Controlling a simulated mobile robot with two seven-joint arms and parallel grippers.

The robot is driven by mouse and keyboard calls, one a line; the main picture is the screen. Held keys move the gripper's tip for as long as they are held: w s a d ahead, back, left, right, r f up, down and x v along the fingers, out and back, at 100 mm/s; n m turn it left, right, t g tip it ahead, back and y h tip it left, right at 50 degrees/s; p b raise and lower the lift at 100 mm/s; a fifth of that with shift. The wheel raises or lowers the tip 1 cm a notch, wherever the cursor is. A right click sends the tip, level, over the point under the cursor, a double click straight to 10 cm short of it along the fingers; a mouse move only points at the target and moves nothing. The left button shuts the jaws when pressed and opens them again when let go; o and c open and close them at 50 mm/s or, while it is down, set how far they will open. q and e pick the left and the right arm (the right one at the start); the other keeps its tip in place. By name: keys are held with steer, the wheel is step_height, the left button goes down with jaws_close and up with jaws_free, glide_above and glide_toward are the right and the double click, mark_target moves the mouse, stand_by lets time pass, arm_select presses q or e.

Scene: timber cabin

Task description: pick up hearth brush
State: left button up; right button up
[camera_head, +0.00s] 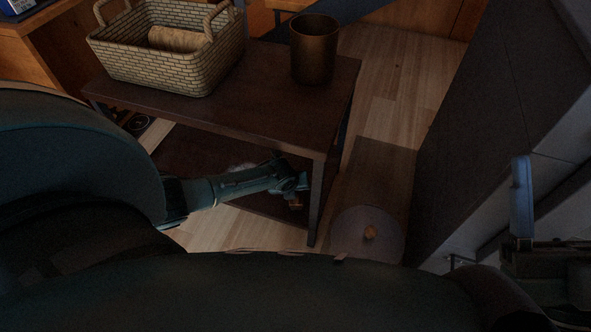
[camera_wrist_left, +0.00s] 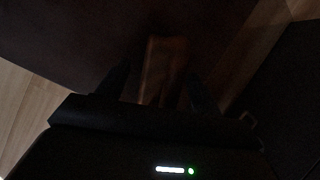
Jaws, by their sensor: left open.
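My left gripper (camera_head: 292,184) reaches in from the left, low beside the front of the dark table. In the left wrist view my left gripper (camera_wrist_left: 158,88) is open, with its two dark fingers apart. A brown wooden piece (camera_wrist_left: 164,65), which looks like the hearth brush's handle, lies between and beyond the fingers. I cannot tell whether they touch it. In the head view a small orange-brown bit (camera_head: 295,204) shows just below the gripper, perhaps the same piece. The brush's bristles are not clearly seen. My right gripper cannot be made out.
The dark table (camera_head: 262,118) carries a woven basket (camera_head: 165,62) with a log-like roll and a bronze-coloured pot (camera_head: 314,50). Its front leg (camera_head: 316,200) stands close to my left gripper. Pale floor (camera_head: 392,85) lies behind.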

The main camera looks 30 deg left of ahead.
arm_select(q)
steer(key=shift+w, duration=0.1)
arm_select(e)
steer(key=shift+r, duration=0.2)
arm_select(q)
steer(key=shift+c, duration=0.6)
steer(key=c, duration=1)
